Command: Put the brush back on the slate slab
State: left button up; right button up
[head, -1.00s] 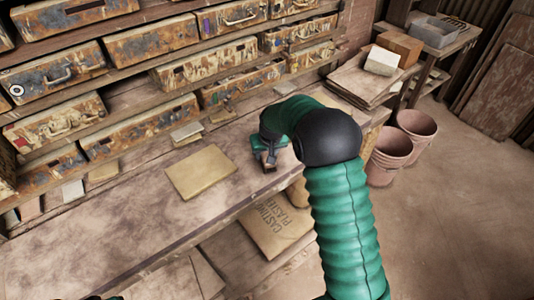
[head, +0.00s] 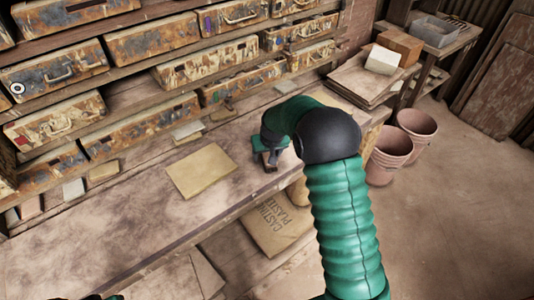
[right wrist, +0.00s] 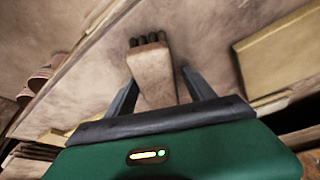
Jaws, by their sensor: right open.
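The brush (right wrist: 152,78), with a pale wooden handle and dark bristles, shows in the right wrist view. It lies between the two fingers of my right gripper (right wrist: 160,84), which is open with small gaps on both sides. In the head view my right gripper (head: 269,160) is low over the bench, and it mostly hides the brush. A flat tan slab (head: 202,171) lies on the bench to its left; it also shows at the right of the right wrist view (right wrist: 284,55). I cannot tell whether this is the slate slab. My left gripper is not seen.
The wooden bench (head: 110,215) has bare room left of the tan slab. Worn drawers (head: 140,128) line the back. Small tiles (head: 186,131) lie near them. Stacked boards (head: 365,78) are at the far right, with pink buckets (head: 390,150) on the floor.

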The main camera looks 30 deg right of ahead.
jog(key=shift+d, duration=0.15)
dwell(0.5)
jog(key=shift+r, duration=0.25)
jog(key=v, duration=1.1)
jog(key=shift+f, duration=0.1)
jog(key=shift+s+a+r, duration=0.2)
jog(key=shift+a+r, duration=0.1)
jog(key=s+a+f+n, duration=0.1)
jog(key=s+a+f, duration=0.2)
jog(key=s+a, duration=0.2)
jog(key=s+a+f+n+g, duration=0.1)
jog(key=s+a+f, duration=0.2)
jog(key=s+a, duration=0.2)
jog(key=s+a+f+n+y, duration=0.1)
jog(key=s+a+f, duration=0.2)
jog(key=s, duration=0.7)
jog(key=shift+s+a+n, duration=0.3)
jog(key=shift+s+a, duration=0.05)
jog(key=shift+a, duration=0.7)
